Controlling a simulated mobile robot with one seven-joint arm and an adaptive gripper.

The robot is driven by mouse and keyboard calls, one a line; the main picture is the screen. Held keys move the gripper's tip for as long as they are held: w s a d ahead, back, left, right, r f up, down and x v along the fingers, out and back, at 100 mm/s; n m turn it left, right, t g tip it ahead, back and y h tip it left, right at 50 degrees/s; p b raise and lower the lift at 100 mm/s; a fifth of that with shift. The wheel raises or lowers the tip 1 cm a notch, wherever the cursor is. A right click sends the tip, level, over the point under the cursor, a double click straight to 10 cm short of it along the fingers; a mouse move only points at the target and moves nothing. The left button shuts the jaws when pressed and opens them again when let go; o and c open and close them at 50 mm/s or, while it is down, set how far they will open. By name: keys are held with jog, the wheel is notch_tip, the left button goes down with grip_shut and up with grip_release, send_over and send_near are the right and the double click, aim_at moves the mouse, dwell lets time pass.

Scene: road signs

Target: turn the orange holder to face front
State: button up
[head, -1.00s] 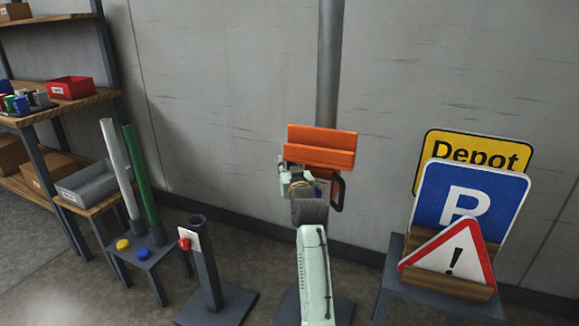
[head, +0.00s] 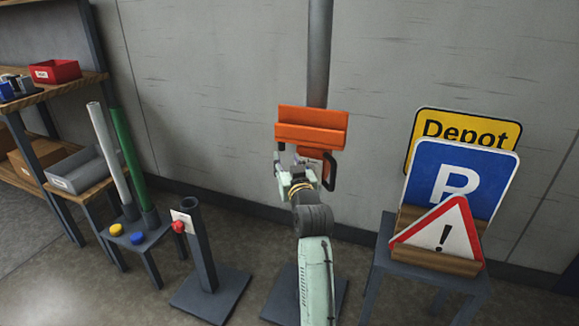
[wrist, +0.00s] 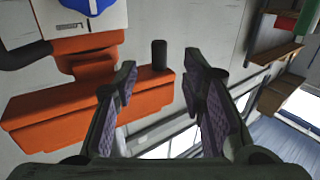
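The orange holder (head: 311,129) sits on a grey upright post (head: 318,55) in front of the wall. Its broad orange front is slightly skewed in the head view. A black handle (head: 330,172) shows at its lower right. My gripper (head: 294,166) is just below the holder's left part. In the wrist view the holder (wrist: 60,112) fills the left side, with a short dark peg (wrist: 159,55) against it. My gripper's fingers (wrist: 158,85) are apart there, and the peg shows between and beyond their tips. I cannot tell if they touch anything.
A short post with a red button (head: 178,227) stands left of my arm. Further left is a small table (head: 140,240) with upright tubes. Several signs, including a blue P sign (head: 460,178), stand in a wooden rack (head: 462,263) at the right.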

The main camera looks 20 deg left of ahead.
jog(key=shift+v, duration=1.2)
